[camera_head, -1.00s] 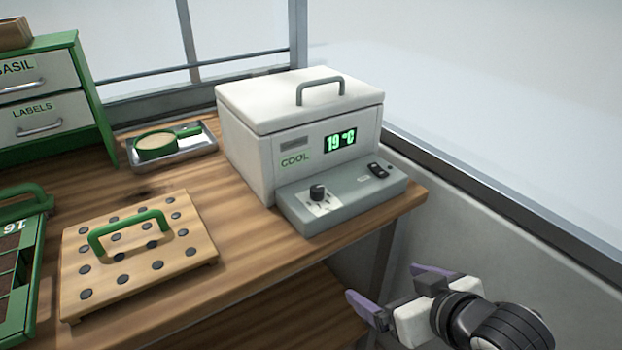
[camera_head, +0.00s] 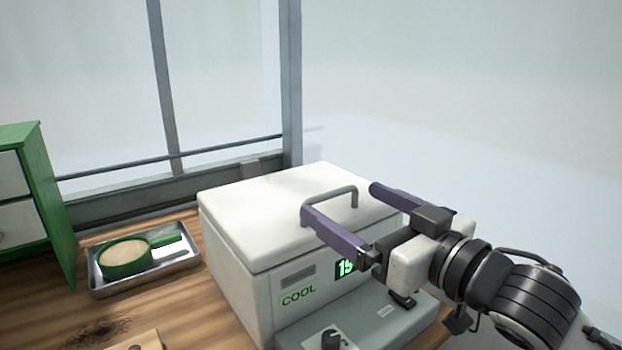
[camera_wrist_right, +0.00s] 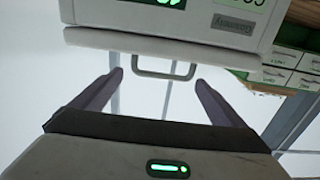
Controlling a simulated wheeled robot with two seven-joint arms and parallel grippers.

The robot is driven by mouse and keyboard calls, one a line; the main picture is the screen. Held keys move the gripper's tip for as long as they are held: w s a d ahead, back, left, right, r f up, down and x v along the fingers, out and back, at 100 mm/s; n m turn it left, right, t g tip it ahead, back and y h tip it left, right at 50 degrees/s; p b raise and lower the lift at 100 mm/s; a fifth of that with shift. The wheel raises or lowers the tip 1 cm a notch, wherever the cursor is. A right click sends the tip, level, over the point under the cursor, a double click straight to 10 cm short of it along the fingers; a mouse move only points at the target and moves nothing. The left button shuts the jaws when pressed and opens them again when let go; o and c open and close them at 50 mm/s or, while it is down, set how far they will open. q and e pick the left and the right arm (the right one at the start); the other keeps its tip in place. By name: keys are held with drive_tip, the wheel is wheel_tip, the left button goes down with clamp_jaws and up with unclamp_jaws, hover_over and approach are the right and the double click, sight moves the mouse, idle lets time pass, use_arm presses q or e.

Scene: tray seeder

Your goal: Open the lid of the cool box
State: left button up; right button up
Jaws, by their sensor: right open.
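The white cool box (camera_head: 237,255) stands on the wooden bench with its lid (camera_head: 262,205) shut. A grey bar handle (camera_head: 331,192) stands on top of the lid. My right gripper (camera_head: 345,202) is open in front of and above the box's front edge, its purple fingers pointing toward the handle. In the right wrist view, the handle (camera_wrist_right: 163,75) shows between and beyond the two open fingertips (camera_wrist_right: 158,78), with no contact visible. The fingers and wrist hide part of the handle and the display. My left gripper is not in view.
A grey control panel with a knob (camera_head: 331,339) juts from the box's front below my right arm. A metal tray (camera_head: 97,286) with a green sieve (camera_head: 127,270) lies left of the box. A green drawer unit (camera_head: 52,215) stands further left. A window frame rises behind.

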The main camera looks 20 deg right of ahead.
sight(317, 205)
drive_tip(key=x, duration=0.8)
drive_tip(key=shift+w+a+p, duration=0.25)
drive_tip(key=shift+a+p, duration=0.05)
drive_tip(key=shift+p, duration=0.05)
drive_tip(key=c, duration=1.1)
drive_tip(key=shift+r, duration=0.1)
drive_tip(key=shift+c, duration=0.6)
